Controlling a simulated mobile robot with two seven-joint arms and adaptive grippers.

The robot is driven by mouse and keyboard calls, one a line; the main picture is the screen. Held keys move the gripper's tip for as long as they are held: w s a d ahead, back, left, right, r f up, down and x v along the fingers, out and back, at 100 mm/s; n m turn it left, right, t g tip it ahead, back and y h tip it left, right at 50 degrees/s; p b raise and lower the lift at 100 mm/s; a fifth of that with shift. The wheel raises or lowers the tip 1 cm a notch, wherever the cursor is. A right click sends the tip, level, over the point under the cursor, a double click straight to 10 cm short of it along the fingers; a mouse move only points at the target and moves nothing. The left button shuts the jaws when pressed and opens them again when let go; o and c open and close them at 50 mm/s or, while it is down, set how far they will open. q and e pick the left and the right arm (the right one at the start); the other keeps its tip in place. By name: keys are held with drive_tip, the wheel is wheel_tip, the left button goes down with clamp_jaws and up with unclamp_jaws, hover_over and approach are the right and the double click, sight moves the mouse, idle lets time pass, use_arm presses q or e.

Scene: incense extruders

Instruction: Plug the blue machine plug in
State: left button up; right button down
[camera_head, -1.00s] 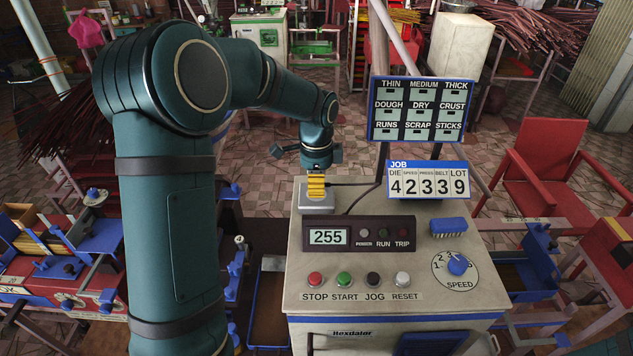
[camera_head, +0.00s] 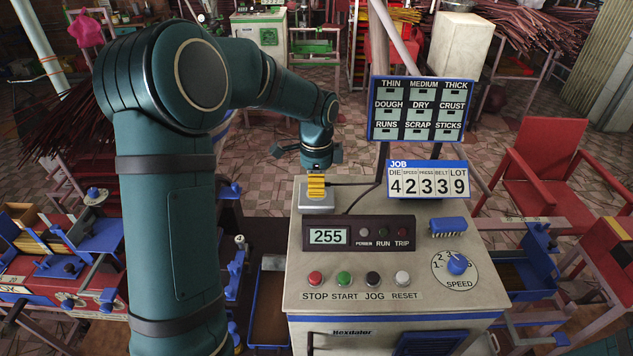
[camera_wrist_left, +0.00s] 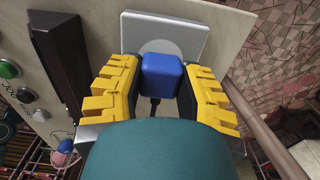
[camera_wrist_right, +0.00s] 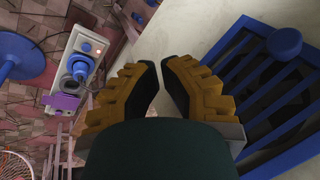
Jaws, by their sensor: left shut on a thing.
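The blue plug (camera_wrist_left: 161,77) sits between the yellow fingers of my left gripper (camera_wrist_left: 160,78), which is shut on it. Its dark cord (camera_wrist_left: 155,108) hangs below. Directly behind the plug is a grey socket plate (camera_wrist_left: 190,37) with a pale round face. I cannot tell whether the plug touches or sits in the socket. In the head view my left gripper (camera_head: 316,187) is at the plate (camera_head: 317,205) on the machine's back left corner and hides the plug. My right gripper (camera_wrist_right: 160,64) is empty, with a narrow gap between its fingertips.
The machine top (camera_head: 430,288) holds a display box (camera_head: 360,235), coloured buttons and a speed dial (camera_head: 457,265). Signboards (camera_head: 415,108) stand behind. My right gripper is near a blue slatted vent (camera_wrist_right: 270,85). A red chair (camera_head: 545,185) stands at the right.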

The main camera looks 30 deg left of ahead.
use_arm(q)
drive_tip(key=shift+f+b, duration=0.3)
drive_tip(key=shift+f, duration=0.3)
idle(0.8)
drive_tip(key=o, duration=1.1)
drive_tip(key=shift+c, duration=0.2)
wheel_tip(320, 180, up, 12)
